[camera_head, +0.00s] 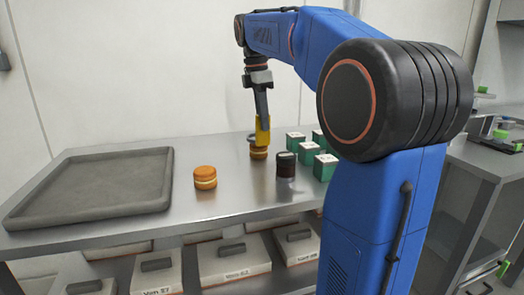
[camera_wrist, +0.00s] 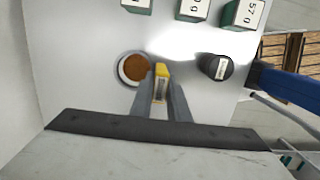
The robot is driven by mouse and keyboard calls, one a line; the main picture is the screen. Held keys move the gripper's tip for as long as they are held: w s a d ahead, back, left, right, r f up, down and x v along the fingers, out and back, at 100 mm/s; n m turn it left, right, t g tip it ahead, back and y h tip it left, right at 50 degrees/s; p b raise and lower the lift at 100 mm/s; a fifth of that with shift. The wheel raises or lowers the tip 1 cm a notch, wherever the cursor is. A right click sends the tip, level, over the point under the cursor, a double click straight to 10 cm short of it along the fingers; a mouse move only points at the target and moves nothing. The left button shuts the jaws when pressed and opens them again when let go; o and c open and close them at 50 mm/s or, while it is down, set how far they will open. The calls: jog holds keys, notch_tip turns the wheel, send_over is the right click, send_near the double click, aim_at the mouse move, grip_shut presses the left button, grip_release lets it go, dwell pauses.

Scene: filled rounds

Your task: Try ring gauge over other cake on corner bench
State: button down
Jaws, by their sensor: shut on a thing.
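My gripper (camera_head: 262,118) points down over the bench and is shut on a yellow upright piece (camera_head: 262,134), seemingly the ring gauge's handle. This piece also shows between the fingers in the wrist view (camera_wrist: 161,82). An orange-brown cake (camera_head: 259,154) stands directly below it, partly hidden. In the wrist view the same round cake (camera_wrist: 133,67) lies just left of the fingers with a pale rim and thin dark outline; I cannot tell whether the gauge's ring is around it. Another orange cake (camera_head: 205,178) with a pale middle band stands apart, nearer on the steel bench (camera_head: 238,203).
A dark cylinder (camera_head: 286,166) with a label stands right of the held piece. Several green labelled blocks (camera_head: 308,152) stand behind and right of it. An empty grey tray (camera_head: 95,186) fills the bench's left. Lidded boxes (camera_head: 235,262) sit on the shelf below.

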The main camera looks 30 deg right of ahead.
jog(key=shift+r, duration=1.95)
jog(key=shift+a, duration=0.1)
